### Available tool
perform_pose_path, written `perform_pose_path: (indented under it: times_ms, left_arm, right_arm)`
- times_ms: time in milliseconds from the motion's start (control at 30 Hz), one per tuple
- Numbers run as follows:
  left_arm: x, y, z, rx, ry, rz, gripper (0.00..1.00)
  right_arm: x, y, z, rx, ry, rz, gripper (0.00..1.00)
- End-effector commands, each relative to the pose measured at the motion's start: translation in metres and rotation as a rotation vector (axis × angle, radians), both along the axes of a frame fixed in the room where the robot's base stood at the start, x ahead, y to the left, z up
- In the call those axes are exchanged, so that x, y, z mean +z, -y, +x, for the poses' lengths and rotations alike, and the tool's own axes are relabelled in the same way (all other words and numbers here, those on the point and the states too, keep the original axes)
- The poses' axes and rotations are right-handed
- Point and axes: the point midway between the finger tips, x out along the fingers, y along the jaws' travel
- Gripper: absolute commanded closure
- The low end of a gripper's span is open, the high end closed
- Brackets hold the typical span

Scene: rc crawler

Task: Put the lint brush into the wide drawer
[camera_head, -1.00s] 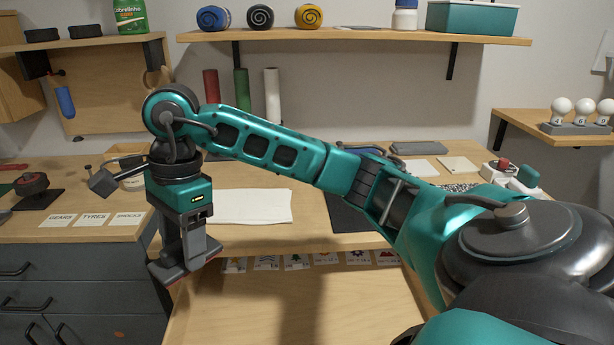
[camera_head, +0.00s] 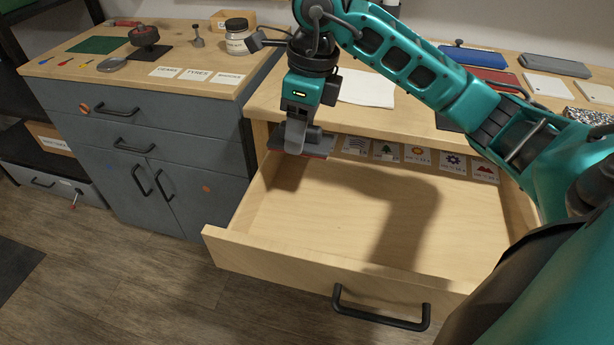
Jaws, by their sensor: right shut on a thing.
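The wide drawer (camera_head: 330,262) is pulled open below the wooden worktop, with a pale wood front and a black bar handle. My right gripper (camera_head: 298,146) points down at the back left corner of the drawer. It is shut on the lint brush (camera_head: 316,155), a flat dark grey piece with a reddish lower edge, mostly hidden by the jaws. The brush is at about the drawer's rim height; I cannot tell whether it touches anything. My left gripper is not in view.
A grey cabinet (camera_head: 180,130) stands to the left, with a jar (camera_head: 237,38) and label cards (camera_head: 196,75) on top. The worktop holds a white sheet (camera_head: 367,89) and a red case (camera_head: 490,83).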

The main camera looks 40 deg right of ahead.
Motion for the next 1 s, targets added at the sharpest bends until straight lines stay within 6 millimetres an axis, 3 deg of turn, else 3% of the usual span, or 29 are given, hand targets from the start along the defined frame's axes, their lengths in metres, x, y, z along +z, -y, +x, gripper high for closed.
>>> perform_pose_path:
  times_ms: [100, 300, 533, 800, 1000]
  left_arm:
    - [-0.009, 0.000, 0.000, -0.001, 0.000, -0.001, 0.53]
    - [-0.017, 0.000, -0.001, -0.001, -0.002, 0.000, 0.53]
    - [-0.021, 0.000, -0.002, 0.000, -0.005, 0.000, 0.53]
    - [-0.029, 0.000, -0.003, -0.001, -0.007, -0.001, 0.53]
    - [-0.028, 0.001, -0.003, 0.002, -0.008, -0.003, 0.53]
  right_arm:
    - [-0.037, 0.000, -0.001, 0.001, -0.006, 0.000, 0.74]
    - [-0.074, 0.000, 0.000, 0.000, -0.002, 0.001, 0.74]
    - [-0.090, 0.000, 0.000, 0.001, 0.000, 0.001, 0.74]
    - [-0.126, 0.000, 0.000, 0.001, -0.001, 0.000, 0.74]
    - [-0.126, 0.000, 0.000, 0.002, 0.002, 0.000, 0.74]
